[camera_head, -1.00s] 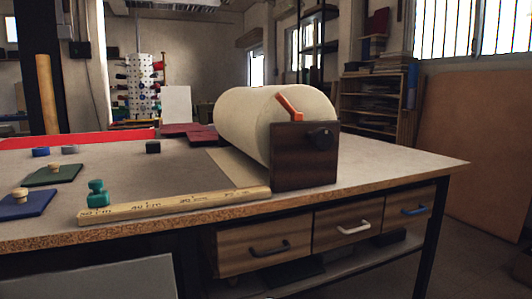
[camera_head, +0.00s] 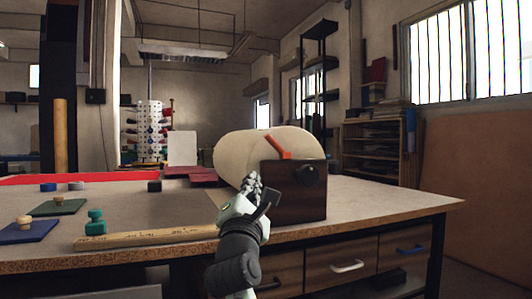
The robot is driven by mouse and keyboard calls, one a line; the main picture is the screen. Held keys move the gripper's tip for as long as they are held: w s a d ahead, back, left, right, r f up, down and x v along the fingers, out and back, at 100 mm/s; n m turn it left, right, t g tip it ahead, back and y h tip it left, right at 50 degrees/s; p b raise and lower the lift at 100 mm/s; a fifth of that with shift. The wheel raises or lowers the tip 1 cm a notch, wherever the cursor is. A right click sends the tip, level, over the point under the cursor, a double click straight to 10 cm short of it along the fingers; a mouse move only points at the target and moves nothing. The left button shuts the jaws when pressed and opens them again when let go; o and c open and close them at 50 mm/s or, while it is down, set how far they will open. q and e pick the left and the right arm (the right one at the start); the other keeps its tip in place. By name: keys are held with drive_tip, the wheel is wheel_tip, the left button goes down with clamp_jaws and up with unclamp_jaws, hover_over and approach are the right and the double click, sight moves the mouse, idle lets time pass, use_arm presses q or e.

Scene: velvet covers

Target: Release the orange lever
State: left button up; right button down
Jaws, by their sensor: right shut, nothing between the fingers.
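The orange lever (camera_head: 277,146) sits on top of the dark wooden end block (camera_head: 299,206), tilted with its upper end to the left. My right gripper (camera_head: 253,182) is in front of the roll, just left of the block and below the lever, apart from the lever. It is shut and empty. It hides part of the roll and the block's left edge. My left gripper is not in view.
A teal stamp (camera_head: 96,222), a green pad (camera_head: 60,207) and a blue pad (camera_head: 27,231) lie at left. The tabletop right of the block is clear. Drawers sit below.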

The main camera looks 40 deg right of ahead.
sight(276, 146)
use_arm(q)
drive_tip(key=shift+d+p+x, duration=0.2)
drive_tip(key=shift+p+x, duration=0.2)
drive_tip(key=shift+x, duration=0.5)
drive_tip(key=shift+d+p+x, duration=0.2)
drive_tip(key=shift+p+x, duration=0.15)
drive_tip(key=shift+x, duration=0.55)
use_arm(e)
drive_tip(key=shift+s+d+r+x, duration=0.2)
drive_tip(key=shift+s+r+x, duration=0.1)
drive_tip(key=shift+x, duration=1.85)
drive_tip(key=shift+s+d+r+x, duration=0.25)
drive_tip(key=shift+s+x, duration=0.1)
drive_tip(key=shift+x, duration=1.8)
drive_tip(key=shift+s+d+r+x, duration=0.2)
drive_tip(key=shift+s+r+x, duration=0.1)
drive_tip(key=shift+x, duration=1.8)
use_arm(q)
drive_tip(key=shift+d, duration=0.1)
use_arm(e)
drive_tip(key=shift+w+a, duration=0.1)
